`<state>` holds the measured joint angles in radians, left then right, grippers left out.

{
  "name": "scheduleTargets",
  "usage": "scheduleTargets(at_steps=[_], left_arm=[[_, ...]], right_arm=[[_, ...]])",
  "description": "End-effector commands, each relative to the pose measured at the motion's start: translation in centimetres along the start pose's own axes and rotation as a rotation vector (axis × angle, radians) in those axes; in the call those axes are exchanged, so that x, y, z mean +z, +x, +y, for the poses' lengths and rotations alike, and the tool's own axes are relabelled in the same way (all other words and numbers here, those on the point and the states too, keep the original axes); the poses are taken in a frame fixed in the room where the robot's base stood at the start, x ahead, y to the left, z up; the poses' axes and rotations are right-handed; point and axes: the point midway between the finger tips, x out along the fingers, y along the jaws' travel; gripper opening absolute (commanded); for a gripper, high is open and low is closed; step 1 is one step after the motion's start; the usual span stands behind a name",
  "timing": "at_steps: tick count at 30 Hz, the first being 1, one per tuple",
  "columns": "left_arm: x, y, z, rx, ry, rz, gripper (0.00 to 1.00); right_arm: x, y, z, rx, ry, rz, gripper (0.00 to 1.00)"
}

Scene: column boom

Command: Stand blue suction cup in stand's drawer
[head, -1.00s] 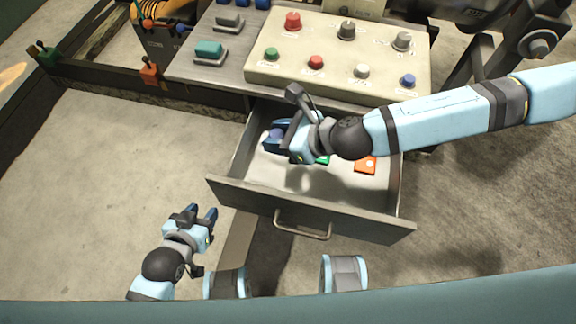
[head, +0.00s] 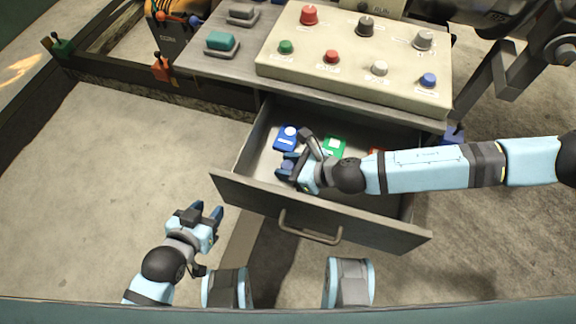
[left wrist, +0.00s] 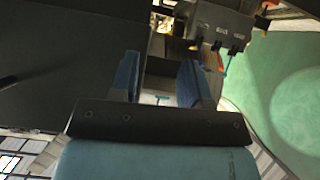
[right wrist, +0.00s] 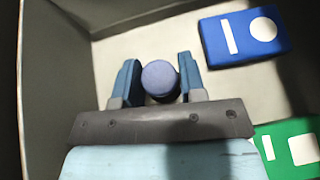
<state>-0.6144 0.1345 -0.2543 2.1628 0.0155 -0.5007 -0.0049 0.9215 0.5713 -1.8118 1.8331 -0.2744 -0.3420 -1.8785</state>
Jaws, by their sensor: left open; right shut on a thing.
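The blue suction cup (right wrist: 160,78) shows as a round blue-violet shape between the fingers of my right gripper (right wrist: 160,85), seen nearly end-on in the right wrist view. In the head view my right gripper (head: 287,172) is shut on it inside the open drawer (head: 320,213), near the left front. The cup is largely hidden there. I cannot tell whether its base touches the drawer floor. My left gripper (head: 208,217) is open and empty, left of and in front of the drawer; its spread fingers also show in the left wrist view (left wrist: 160,80).
In the drawer lie a blue card (head: 286,138), a green card (head: 334,147) and an orange card (head: 376,153), partly covered by my arm. Above is a cream control panel (head: 350,85) with several knobs. The drawer handle (head: 310,235) projects forward. Floor at left is clear.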

Motion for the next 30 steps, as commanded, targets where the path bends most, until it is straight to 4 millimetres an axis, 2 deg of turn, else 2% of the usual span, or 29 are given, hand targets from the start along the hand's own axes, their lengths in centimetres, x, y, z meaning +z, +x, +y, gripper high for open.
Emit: scheduleTargets(at_steps=[7,8,10,11,21,26,30], left_arm=[[0.0,0.0,0.0,0.0,0.0,0.001,0.43],[0.0,0.0,0.0,0.0,0.0,0.0,0.43],[0.1,0.0,0.0,0.0,0.0,-0.001,0.43],[0.1,0.0,0.0,0.0,0.0,-0.002,0.43],[0.2,0.1,0.0,-0.001,0.001,-0.005,0.43],[-0.1,-0.2,-0.1,-0.003,0.004,-0.01,0.43],[0.0,-0.3,-0.1,-0.006,0.007,-0.02,0.43]], right_arm=[[-0.2,0.1,0.0,0.0,0.0,0.0,0.15],[-0.2,0.1,0.0,0.0,-0.001,0.0,0.45],[-0.2,0.1,0.0,0.0,-0.001,0.0,0.61],[-0.2,0.1,0.0,0.0,-0.001,0.0,0.63],[0.2,-0.3,0.0,0.0,0.001,0.0,0.63],[0.2,-2.8,-0.1,-0.001,0.001,0.001,0.63],[0.2,-6.0,-0.1,-0.001,0.0,0.001,0.63]])
